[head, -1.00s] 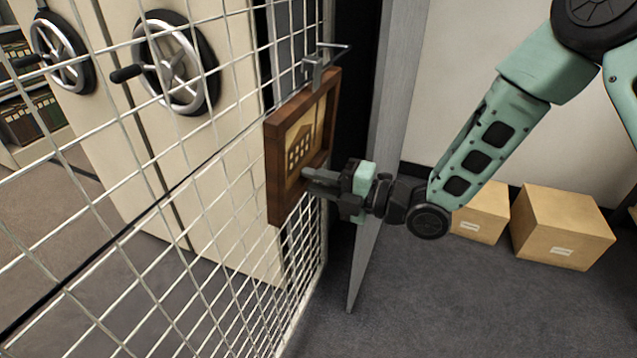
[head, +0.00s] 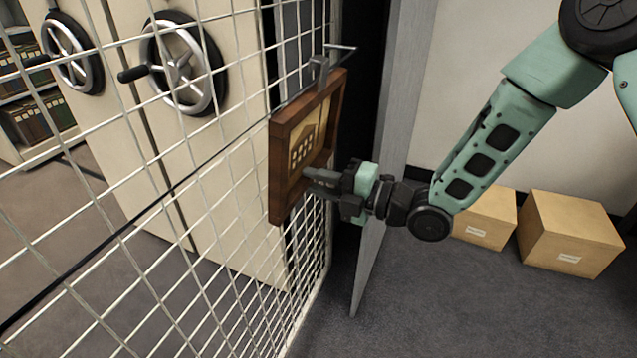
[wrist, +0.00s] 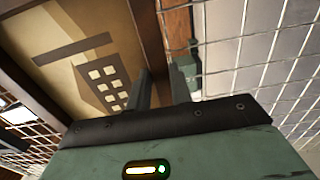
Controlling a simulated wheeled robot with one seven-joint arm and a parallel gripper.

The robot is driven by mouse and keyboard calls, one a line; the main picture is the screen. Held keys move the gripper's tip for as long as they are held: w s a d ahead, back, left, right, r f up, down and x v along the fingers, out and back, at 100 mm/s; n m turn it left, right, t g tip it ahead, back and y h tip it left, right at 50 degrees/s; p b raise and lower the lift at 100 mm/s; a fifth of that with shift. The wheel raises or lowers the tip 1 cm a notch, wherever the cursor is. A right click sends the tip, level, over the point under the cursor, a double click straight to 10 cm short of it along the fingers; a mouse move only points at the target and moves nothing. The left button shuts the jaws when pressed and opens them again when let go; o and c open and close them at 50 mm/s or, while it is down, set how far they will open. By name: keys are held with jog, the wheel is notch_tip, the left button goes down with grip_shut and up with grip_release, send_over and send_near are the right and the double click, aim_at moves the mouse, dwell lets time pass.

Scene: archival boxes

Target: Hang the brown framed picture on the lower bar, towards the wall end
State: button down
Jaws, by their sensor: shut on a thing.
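The brown framed picture (head: 308,143) is upright beside the wire mesh screen in the head view, with a tan print of a building inside its dark wooden frame. A grey hanger piece with a thin bar (head: 322,66) shows at its top edge; I cannot tell whether the hanger rests on a bar. My gripper (head: 312,178) is shut on the picture's frame at its lower right side. In the wrist view, the picture (wrist: 95,60) fills the left, and my two fingers (wrist: 160,90) meet its frame edge. Part of the frame is hidden behind the fingers.
The wire mesh screen (head: 120,195) runs along the left. Behind it stand cream shelving units with hand wheels (head: 187,65). A grey panel edge (head: 385,150) stands close behind my gripper. Two cardboard boxes (head: 568,235) sit on the floor at right. Grey floor in front is clear.

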jog(key=shift+a+r, duration=0.1)
jog(key=shift+a, duration=0.05)
jog(key=shift+f+b, duration=0.65)
jog(key=shift+b, duration=0.1)
jog(key=shift+s+d+b, duration=0.1)
jog(key=shift+d+b, duration=0.15)
jog(key=shift+b, duration=0.1)
dwell(0.4)
jog(key=shift+f+b, duration=1)
jog(key=shift+b, duration=0.05)
dwell(0.3)
jog(key=c, duration=1.2)
grip_release()
jog(key=shift+c, duration=0.2)
